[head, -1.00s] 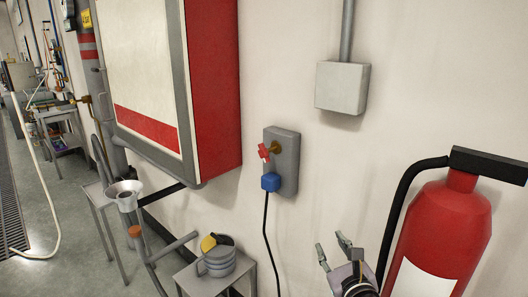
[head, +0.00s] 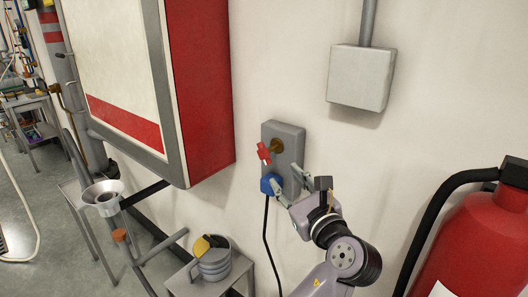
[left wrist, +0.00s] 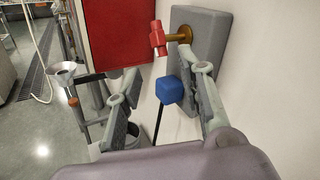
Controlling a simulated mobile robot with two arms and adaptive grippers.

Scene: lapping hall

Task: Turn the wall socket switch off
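The wall socket (head: 291,140) is a grey box on the pale wall, with a red switch handle (head: 264,153) on a brass stem near its top. A blue plug (head: 268,184) with a black cord sits below the handle. In the left wrist view the socket (left wrist: 205,35), the red handle (left wrist: 158,38) and the blue plug (left wrist: 169,90) all show. My left gripper (head: 288,183) is open, its fingers apart at the lower part of the socket, below and right of the handle. Nothing is between its fingertips that I can confirm as held. My right gripper is not in view.
A red-sided cabinet (head: 203,85) juts from the wall at left. A grey junction box (head: 360,77) is above right. A red fire extinguisher (head: 480,235) stands at right. A small table (head: 240,268) holds a grey can (head: 214,262) below.

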